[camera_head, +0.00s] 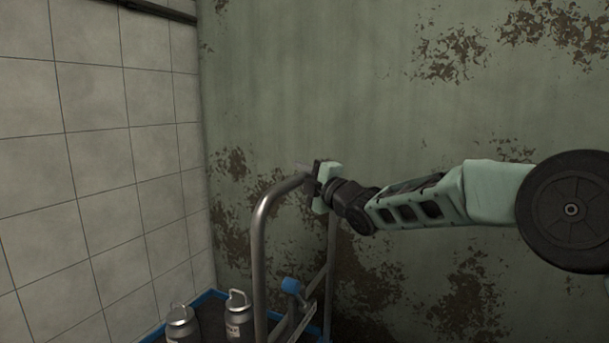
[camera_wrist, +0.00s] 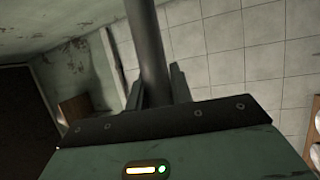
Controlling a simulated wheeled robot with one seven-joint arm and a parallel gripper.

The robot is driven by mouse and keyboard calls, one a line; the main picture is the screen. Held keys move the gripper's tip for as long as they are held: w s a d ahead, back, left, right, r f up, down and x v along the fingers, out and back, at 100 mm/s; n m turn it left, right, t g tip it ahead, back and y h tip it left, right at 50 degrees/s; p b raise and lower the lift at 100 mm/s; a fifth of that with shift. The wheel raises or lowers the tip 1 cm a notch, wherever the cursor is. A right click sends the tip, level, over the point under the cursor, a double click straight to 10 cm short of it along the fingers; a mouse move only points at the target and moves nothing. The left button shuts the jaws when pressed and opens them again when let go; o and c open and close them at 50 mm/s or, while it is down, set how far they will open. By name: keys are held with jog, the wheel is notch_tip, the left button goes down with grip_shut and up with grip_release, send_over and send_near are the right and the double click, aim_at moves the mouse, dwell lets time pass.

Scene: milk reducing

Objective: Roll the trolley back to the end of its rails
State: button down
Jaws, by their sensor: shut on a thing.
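The trolley's grey tubular push handle (camera_head: 259,240) stands upright at the lower middle of the head view. My gripper (camera_head: 314,178) is shut on the top bar of that handle, reaching in from the right. In the wrist view the dark bar (camera_wrist: 150,50) runs between the two fingers of my gripper (camera_wrist: 158,85). The trolley's deck has a blue rim (camera_head: 209,296), cut off by the bottom of the head view. The rails and wheels are not in view.
Two metal milk cans (camera_head: 238,315) (camera_head: 181,325) stand behind the handle at the lower left. A white tiled wall (camera_head: 95,170) rises on the left, and a peeling green wall (camera_head: 330,80) stands behind. A brown box-like thing (camera_wrist: 75,108) shows in the wrist view.

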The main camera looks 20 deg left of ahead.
jog(key=shift+a+r, duration=0.1)
jog(key=shift+a, duration=0.05)
jog(key=c, duration=1.2)
grip_release()
jog(key=shift+a, duration=0.15)
jog(key=shift+c, duration=0.2)
jog(key=shift+s+d, duration=0.15)
jog(key=shift+d, duration=0.25)
jog(key=v, duration=1.6)
jog(key=shift+s+d+f+p, duration=0.2)
jog(key=shift+d+f+p, duration=0.05)
jog(key=shift+p, duration=0.1)
